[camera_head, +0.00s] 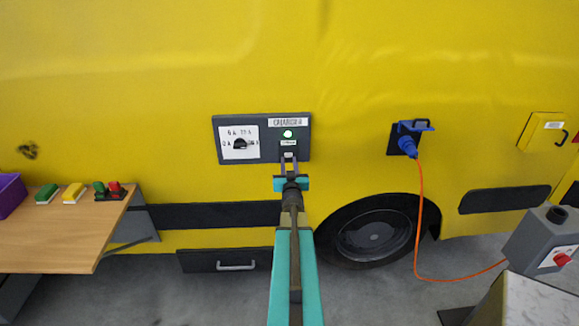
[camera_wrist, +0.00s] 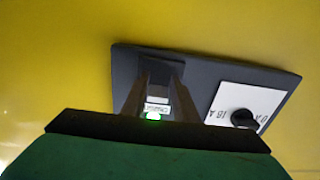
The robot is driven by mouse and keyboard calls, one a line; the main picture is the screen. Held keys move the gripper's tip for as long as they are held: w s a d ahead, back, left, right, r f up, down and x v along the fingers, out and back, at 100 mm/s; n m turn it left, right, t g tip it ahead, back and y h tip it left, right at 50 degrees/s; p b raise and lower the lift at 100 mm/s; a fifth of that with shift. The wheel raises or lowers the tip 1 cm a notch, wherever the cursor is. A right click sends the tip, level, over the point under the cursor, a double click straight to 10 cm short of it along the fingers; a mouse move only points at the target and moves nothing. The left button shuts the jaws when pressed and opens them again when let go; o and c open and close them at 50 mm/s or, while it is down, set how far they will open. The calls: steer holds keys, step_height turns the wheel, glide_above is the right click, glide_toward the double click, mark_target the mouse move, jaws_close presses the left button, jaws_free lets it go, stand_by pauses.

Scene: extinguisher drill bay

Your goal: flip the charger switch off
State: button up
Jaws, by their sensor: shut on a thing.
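The dark charger panel (camera_head: 265,154) is set in the yellow van side, with a CHARGER label (camera_head: 288,122) on it. A green lamp (camera_head: 288,134) is lit below that label; it also glows in the wrist view (camera_wrist: 153,116). The charger switch (camera_head: 289,155) sits below the lamp, and its lever position is hard to make out. My gripper (camera_head: 289,164) is at the panel, its fingers shut on the switch. In the wrist view, the fingers (camera_wrist: 160,84) reach the panel and largely hide the switch.
A selector dial (camera_head: 240,144) is left of the switch. A blue plug (camera_head: 408,146) with an orange cable (camera_head: 419,220) hangs at right, running to a grey box (camera_head: 540,240). A wooden table (camera_head: 70,235) stands at left.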

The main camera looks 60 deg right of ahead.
steer(key=shift+w+f+h+b, duration=0.1)
steer(key=shift+f+h+b, duration=0.15)
steer(key=shift+b, duration=1.25)
steer(key=shift+r+t+b, duration=0.15)
steer(key=shift+t+b, duration=0.15)
steer(key=shift+b, duration=0.25)
steer(key=o, duration=1.1)
steer(key=shift+c, duration=0.2)
